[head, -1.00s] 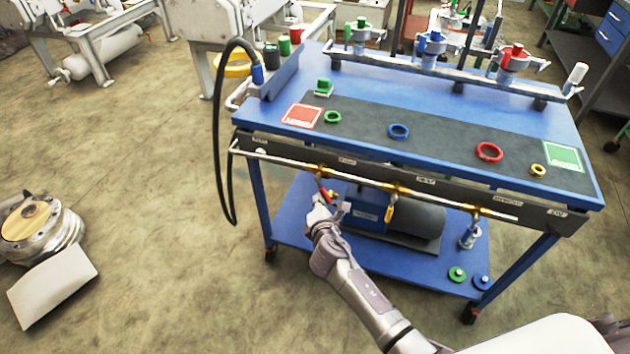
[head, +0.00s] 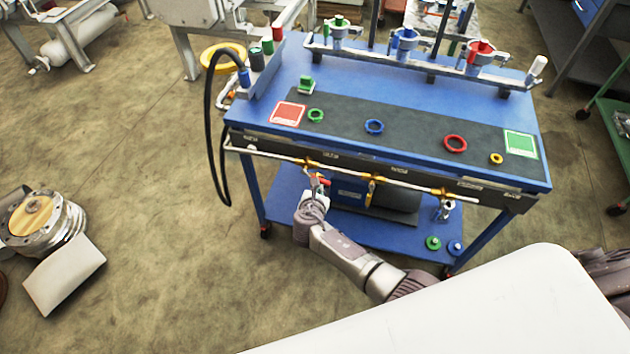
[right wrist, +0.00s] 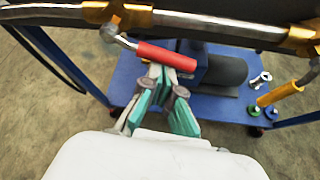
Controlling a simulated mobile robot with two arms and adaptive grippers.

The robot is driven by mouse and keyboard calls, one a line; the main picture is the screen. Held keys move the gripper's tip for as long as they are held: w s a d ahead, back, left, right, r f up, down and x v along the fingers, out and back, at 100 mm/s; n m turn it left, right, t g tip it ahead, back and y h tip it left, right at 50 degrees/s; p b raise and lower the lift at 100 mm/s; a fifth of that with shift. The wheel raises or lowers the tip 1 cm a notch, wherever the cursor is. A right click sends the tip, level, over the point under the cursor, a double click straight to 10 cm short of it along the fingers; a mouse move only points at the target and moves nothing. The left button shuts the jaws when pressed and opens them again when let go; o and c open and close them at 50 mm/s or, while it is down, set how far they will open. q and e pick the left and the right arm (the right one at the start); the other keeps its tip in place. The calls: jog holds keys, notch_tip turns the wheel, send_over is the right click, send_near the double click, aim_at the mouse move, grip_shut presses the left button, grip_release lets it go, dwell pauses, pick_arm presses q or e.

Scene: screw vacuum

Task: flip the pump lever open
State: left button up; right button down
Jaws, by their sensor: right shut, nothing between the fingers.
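The red-handled lever (right wrist: 166,55) hangs from a brass valve on the metal pipe under the cart's front edge. It slants down to the right in the right wrist view and shows small in the head view (head: 323,181). My right gripper (right wrist: 158,74) is shut and empty, its fingertips right at the red handle. I cannot tell whether they touch it. In the head view the right gripper (head: 318,192) is at the cart's front, below the pipe. A yellow-handled lever (head: 371,189) hangs farther right. My left gripper is not in view.
The blue cart (head: 500,130) carries coloured rings and a rail of clamps. A dark cylinder (head: 395,205) lies on its lower shelf. A black hose (head: 208,130) loops off the left side. The floor left of the cart is open up to a round metal part (head: 38,220).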

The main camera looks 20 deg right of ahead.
pick_arm(q)
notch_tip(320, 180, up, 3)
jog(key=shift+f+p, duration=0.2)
jog(key=shift+p, duration=0.7)
pick_arm(e)
jog(key=shift+d+r+n+g+h, duration=0.25)
jog(key=shift+r+n+h, duration=0.25)
jog(key=shift+r, duration=0.25)
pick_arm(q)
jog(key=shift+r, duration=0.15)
pick_arm(e)
jog(key=shift+s+r, duration=0.1)
